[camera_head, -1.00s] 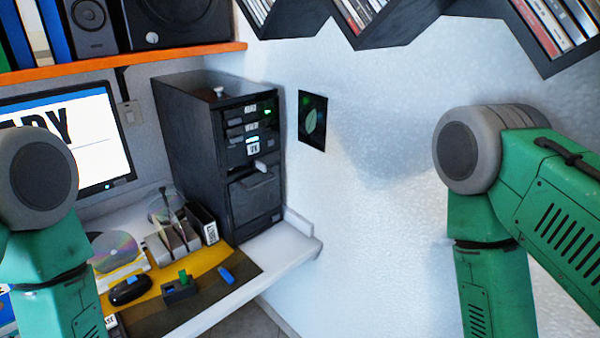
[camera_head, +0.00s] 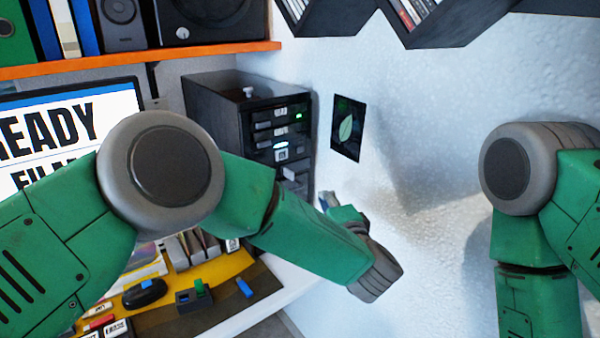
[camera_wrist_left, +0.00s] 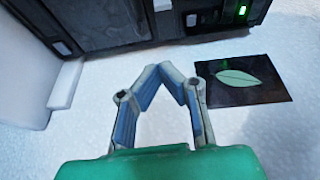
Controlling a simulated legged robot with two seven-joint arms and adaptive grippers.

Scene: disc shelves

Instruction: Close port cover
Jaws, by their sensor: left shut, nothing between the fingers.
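The black computer tower (camera_head: 225,110) stands on the desk against the wall, with a slotted front, a green light and a pale tab (camera_head: 288,172). I cannot tell which part is the port cover; my left forearm hides the lower front. My left gripper (camera_head: 326,199) is to the right of the tower front, near the wall. In the left wrist view my left gripper (camera_wrist_left: 157,70) is shut and empty, its blue-padded fingertips together. The tower (camera_wrist_left: 110,25) lies beyond the tips, apart from them. My right arm shows at the right; its gripper is out of view.
A dark leaf picture (camera_head: 348,128) hangs on the wall beside the tower. The monitor (camera_head: 60,130) is at the left. An orange shelf (camera_head: 130,60) and wall racks (camera_head: 430,25) are above. Small items lie on the yellow mat (camera_head: 215,285).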

